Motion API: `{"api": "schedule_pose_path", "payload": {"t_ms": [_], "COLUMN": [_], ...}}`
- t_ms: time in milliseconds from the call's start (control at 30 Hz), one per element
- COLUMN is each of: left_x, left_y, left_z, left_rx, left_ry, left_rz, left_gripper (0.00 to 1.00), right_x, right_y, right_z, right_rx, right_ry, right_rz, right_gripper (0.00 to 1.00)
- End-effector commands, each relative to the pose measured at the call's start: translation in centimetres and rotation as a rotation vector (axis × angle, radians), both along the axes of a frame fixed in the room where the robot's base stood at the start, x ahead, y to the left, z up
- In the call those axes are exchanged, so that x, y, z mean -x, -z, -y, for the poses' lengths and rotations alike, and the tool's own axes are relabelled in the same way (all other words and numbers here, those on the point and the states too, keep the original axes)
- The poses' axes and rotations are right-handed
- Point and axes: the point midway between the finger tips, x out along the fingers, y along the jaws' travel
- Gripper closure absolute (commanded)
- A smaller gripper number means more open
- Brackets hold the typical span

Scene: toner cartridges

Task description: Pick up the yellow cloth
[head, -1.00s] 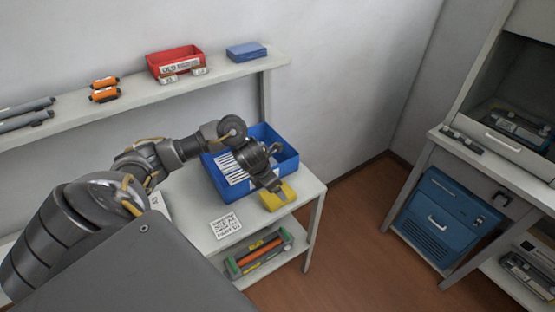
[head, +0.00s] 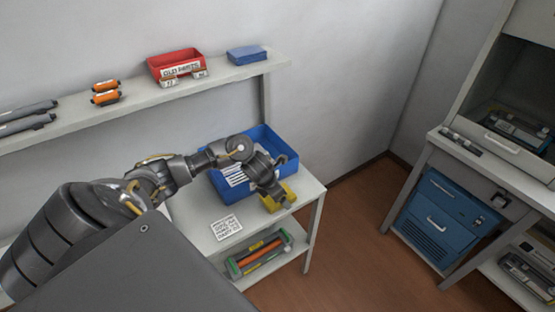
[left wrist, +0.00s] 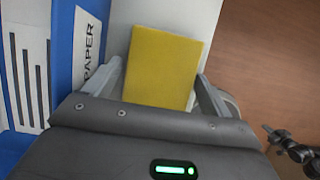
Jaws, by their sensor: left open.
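The yellow cloth (head: 272,203) lies folded on the top of the white table, in front of the blue bin. In the left wrist view the cloth (left wrist: 162,65) is a flat yellow block between the two fingers. My left gripper (head: 281,200) is right over the cloth, and the gripper hides part of it. In the left wrist view my left gripper (left wrist: 160,88) is open, with one finger on each side of the cloth. I cannot tell whether the fingers touch it. My right gripper is not in view.
The blue bin (head: 290,165) stands just behind the cloth. A printed sheet (head: 226,227) lies on the table (head: 190,215). A wall shelf (head: 225,78) with a red bin (head: 175,62) is above. Open brown floor (head: 345,235) lies right of the table.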

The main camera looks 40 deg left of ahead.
Motion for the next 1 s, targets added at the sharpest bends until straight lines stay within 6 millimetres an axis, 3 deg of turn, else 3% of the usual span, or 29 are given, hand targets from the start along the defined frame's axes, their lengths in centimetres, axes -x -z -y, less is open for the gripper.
{"api": "schedule_pose_path", "payload": {"t_ms": [233,500,833,1000], "left_x": [0.0,0.0,0.0,-0.2], "left_y": [0.3,0.2,-0.1,-1.6], "left_z": [0.0,0.0,0.0,0.0], "left_rx": [0.0,0.0,0.0,0.0], "left_ry": [0.001,0.0,-0.001,0.001], "left_rz": [0.001,0.0,0.0,0.005], "left_gripper": [0.16,0.49,0.5,0.5], "right_x": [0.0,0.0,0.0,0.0], "right_y": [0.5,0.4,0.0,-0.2], "right_z": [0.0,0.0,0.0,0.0], "right_rx": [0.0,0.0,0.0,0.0], "right_ry": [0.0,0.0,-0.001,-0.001], "right_rz": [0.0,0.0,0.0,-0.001], "right_gripper": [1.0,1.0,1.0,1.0]}}
